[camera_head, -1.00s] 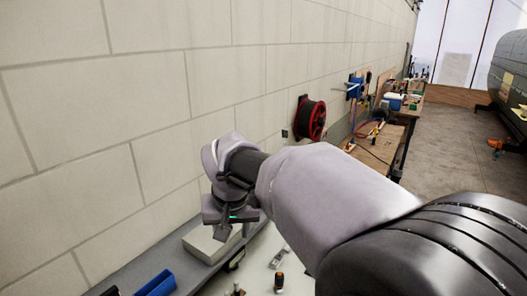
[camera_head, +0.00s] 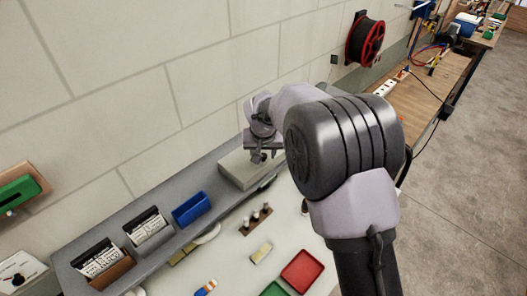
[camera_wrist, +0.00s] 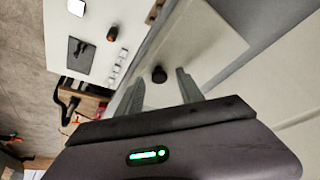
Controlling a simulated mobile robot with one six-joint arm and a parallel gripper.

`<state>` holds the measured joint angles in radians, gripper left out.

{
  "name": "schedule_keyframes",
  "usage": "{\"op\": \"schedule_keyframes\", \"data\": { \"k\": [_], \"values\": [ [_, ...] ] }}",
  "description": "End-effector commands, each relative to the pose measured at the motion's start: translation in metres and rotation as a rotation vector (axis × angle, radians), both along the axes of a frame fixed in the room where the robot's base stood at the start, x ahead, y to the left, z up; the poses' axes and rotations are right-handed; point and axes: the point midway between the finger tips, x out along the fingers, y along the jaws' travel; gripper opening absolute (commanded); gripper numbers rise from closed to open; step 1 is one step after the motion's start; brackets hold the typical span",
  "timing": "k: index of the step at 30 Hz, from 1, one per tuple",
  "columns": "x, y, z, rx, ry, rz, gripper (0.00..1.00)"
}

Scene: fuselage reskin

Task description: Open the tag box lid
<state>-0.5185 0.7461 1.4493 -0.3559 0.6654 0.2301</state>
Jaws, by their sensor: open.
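The tag box (camera_head: 240,171) is a pale, low box on the grey shelf by the wall, partly hidden behind my gripper in the head view. In the wrist view its flat pale lid (camera_wrist: 205,40) carries a small dark round knob (camera_wrist: 158,74). The lid appears to lie flat on the box. My gripper (camera_head: 262,157) is over the box. In the wrist view its two fingers (camera_wrist: 160,80) are apart, with the knob showing between their tips. I cannot tell how high the tips are above the lid.
A blue bin (camera_head: 191,209) and card holders (camera_head: 148,229) stand left of the box on the shelf. The white bench holds a red tray (camera_head: 302,271) and a small rack (camera_head: 256,219). The wall rises close behind. A hose reel (camera_head: 366,40) hangs further right.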

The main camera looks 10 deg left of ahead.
Motion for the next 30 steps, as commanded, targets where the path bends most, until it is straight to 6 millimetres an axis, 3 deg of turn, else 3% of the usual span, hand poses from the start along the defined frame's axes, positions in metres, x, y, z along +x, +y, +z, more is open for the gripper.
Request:
{"op": "schedule_keyframes", "data": {
  "k": [9, 16, 30],
  "values": [
    [0.0021, 0.0002, -0.0052, 0.000, 0.000, 0.000, 0.44],
    [0.0019, 0.0002, -0.0051, 0.000, 0.000, 0.000, 0.01],
    [0.0021, 0.0002, -0.0048, 0.000, -0.001, 0.001, 0.00]
  ]
}}
